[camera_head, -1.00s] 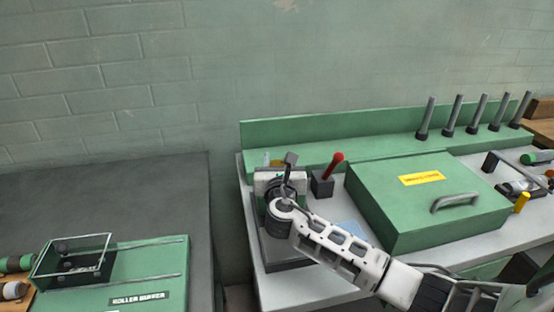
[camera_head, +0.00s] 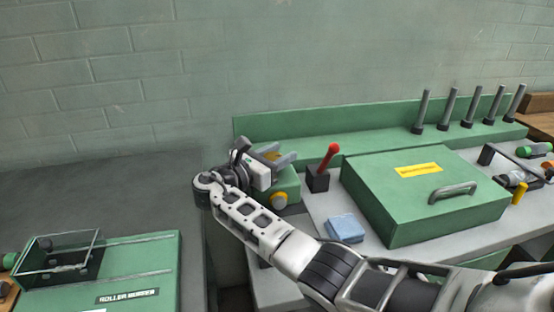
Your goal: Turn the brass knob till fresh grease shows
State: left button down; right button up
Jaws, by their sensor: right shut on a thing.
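My right gripper (camera_head: 279,156) is at the top of a small green housing (camera_head: 288,184) at the left end of the bench. Its jaws are shut on a brass-yellow piece (camera_head: 271,155), which looks like the brass knob; the fingers and wrist hide much of it. A round yellow-brass cap (camera_head: 279,200) shows on the front of the housing, below the gripper and apart from it. I cannot make out any grease. My left gripper is not in view.
A red-handled lever (camera_head: 329,156) stands just right of the housing. A folded blue cloth (camera_head: 345,228) lies on the bench top. A large green lidded box (camera_head: 425,200) blocks the right, with several upright grey pegs (camera_head: 449,109) behind.

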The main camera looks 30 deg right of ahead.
pick_arm(q)
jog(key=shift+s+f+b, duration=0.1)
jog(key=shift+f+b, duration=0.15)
jog(key=shift+b, duration=0.15)
pick_arm(e)
jog(key=shift+s+d+m+g, duration=0.1)
jog(key=shift+m+g, duration=0.5)
jog(key=shift+g, duration=0.3)
jog(key=o, duration=1)
jog(key=shift+d, duration=0.1)
jog(key=shift+c, duration=0.2)
pick_arm(q)
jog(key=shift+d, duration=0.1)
jog(key=b, duration=0.1)
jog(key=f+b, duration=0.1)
jog(key=b, duration=0.1)
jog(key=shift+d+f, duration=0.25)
pick_arm(e)
jog(key=s+a, duration=0.2)
jog(key=a, duration=1.3)
jog(key=shift+s+a, duration=0.4)
